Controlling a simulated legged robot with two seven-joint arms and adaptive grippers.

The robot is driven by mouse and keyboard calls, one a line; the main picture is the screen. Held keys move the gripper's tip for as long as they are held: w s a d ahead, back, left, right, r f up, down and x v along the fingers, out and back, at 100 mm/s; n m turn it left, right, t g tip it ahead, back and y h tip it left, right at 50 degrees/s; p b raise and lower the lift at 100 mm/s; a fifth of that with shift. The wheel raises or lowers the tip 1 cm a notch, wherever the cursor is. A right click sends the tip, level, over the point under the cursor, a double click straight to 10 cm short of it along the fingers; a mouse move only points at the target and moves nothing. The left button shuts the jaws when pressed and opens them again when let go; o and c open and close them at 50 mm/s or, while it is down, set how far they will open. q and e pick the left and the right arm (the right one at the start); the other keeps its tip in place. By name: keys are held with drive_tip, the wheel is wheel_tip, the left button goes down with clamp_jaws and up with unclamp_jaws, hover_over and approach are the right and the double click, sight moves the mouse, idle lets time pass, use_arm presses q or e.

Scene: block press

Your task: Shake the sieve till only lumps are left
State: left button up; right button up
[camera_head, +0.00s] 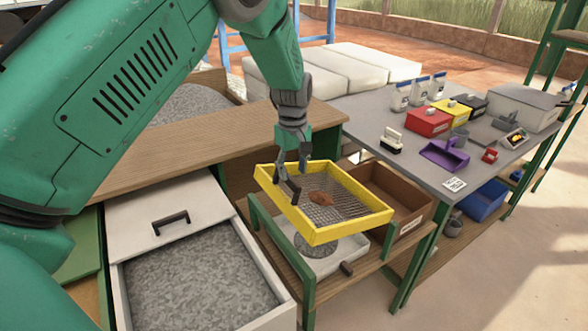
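The sieve (374,195) has a yellow square frame and a wire mesh. A reddish-brown lump (323,198) lies on the mesh; no fine grey material clearly shows there. My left gripper (292,179) comes down from above at the sieve's left side, and its fingers are closed around the dark handle there. Below the sieve is a white tray (353,246) with a small heap of grey grains (316,246). I cannot tell whether the sieve touches the green rails beneath it. My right gripper is out of view.
A white bin (287,318) of grey grains stands at the front left. A brown box (413,193) is right of the sieve. The grey table (370,112) holds a red box (428,122), a purple scoop (444,154) and bottles. Open floor lies at right.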

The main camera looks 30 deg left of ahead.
use_arm(q)
wheel_tip(320, 180, up, 12)
idle(0.5)
drive_tip(key=shift+f, duration=0.1)
idle(0.4)
